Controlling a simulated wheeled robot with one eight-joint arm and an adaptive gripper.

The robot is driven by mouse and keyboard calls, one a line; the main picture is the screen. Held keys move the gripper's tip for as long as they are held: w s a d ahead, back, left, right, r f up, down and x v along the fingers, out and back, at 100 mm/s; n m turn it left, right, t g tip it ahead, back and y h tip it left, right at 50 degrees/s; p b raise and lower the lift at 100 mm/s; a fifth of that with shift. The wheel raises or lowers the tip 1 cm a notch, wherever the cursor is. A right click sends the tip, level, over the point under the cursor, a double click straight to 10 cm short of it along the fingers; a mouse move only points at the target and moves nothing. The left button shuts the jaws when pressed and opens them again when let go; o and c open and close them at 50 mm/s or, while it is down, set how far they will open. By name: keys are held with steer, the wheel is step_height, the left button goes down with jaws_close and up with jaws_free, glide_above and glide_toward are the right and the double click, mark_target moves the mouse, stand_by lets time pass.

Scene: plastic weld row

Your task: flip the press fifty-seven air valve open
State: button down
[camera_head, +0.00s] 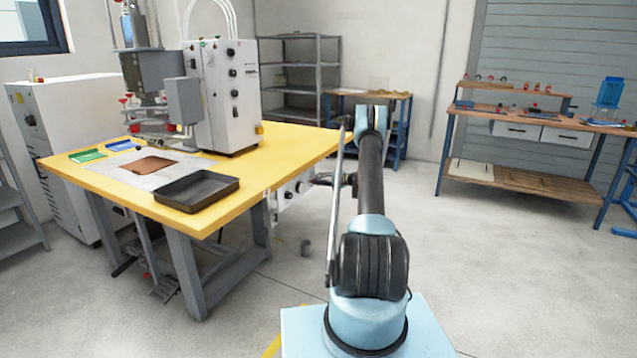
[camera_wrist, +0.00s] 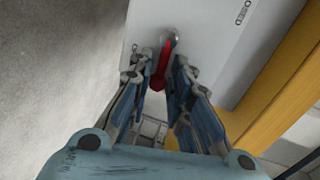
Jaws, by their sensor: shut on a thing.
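The air valve's red lever (camera_wrist: 161,72) shows in the wrist view, running from a round metal pivot on a white panel (camera_wrist: 200,30) down between my fingers. My gripper (camera_wrist: 160,80) is shut on this lever, with one blue-grey finger on each side. Part of the lever is hidden by the fingers. Dark lettering ending in "OSED" stands on the panel at the upper right; its start is cut off. In the head view, the white panel (camera_head: 291,193) hangs at the right side of the yellow table, and my gripper (camera_head: 318,181) reaches to it. The lever is not clear there.
The yellow table (camera_head: 110,181) carries a dark tray (camera_head: 197,190) and a white press cabinet (camera_head: 225,95). Its edge lies close to the right of my gripper in the wrist view. A wooden workbench (camera_head: 530,122) stands far right. Open floor lies between.

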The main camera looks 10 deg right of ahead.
steer(key=shift+d+f+m, duration=0.15)
steer(key=shift+m, duration=0.25)
steer(key=c, duration=1.7)
jaws_free()
steer(key=shift+w+f, duration=0.1)
steer(key=shift+o, duration=0.2)
steer(key=v, duration=1.2)
steer(key=shift+w, duration=0.1)
